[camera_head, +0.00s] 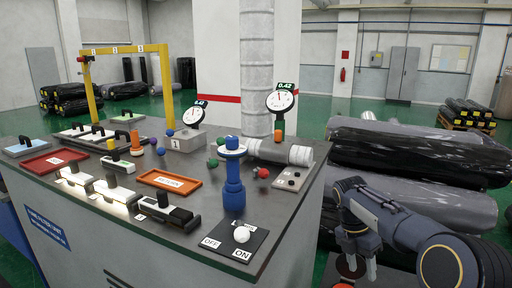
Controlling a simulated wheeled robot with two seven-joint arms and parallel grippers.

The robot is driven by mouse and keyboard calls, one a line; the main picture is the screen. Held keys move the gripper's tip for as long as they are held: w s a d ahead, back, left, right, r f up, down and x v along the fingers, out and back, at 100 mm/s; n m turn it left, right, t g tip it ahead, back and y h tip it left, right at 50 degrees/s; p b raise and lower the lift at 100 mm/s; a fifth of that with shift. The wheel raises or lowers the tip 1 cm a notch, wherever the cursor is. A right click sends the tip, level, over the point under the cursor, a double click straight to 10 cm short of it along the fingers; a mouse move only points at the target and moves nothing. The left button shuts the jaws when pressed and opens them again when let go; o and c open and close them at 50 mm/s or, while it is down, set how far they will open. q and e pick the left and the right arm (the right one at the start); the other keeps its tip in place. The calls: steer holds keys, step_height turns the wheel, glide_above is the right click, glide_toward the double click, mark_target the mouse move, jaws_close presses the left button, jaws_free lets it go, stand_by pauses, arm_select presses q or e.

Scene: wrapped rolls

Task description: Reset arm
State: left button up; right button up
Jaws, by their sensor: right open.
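My right arm comes in from the lower right. My right gripper (360,268) hangs at its end with the fingers pointing down, open and empty. It is right of the grey workbench (285,222), apart from its edge. Under it is a dark piece with a red part, partly hidden. My left gripper is not in view.
The bench carries a blue post (234,195), an OFF/ON switch plate (260,241), two gauges, a red tray (54,161), an orange tray (170,180) and several handled blocks. Black wrapped rolls (420,158) lie on the floor behind my right arm.

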steer(key=s+r+m+t+y, duration=0.25)
steer(key=s+r+m, duration=0.25)
steer(key=s+m, duration=0.4)
arm_select(q)
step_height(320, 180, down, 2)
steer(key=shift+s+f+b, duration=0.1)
steer(key=shift+b, duration=0.95)
arm_select(e)
steer(key=s+a+f+m+t+y, duration=0.1)
steer(key=s+a+f+m+t, duration=0.1)
steer(key=s+m, duration=0.3)
steer(key=s+a+f+m+t+y, duration=0.1)
steer(key=s+a+f+m, duration=0.1)
steer(key=s+m, duration=0.4)
steer(key=s+a+f+m+t+y, duration=0.1)
steer(key=s+a+m+t+y, duration=0.1)
steer(key=s+m, duration=0.4)
steer(key=s, duration=0.4)
steer(key=shift+s+a+f+t, duration=0.25)
steer(key=shift+a+f+t, duration=0.05)
steer(key=shift+f+t, duration=0.1)
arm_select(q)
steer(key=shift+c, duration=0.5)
arm_select(e)
steer(key=shift+c, duration=0.5)
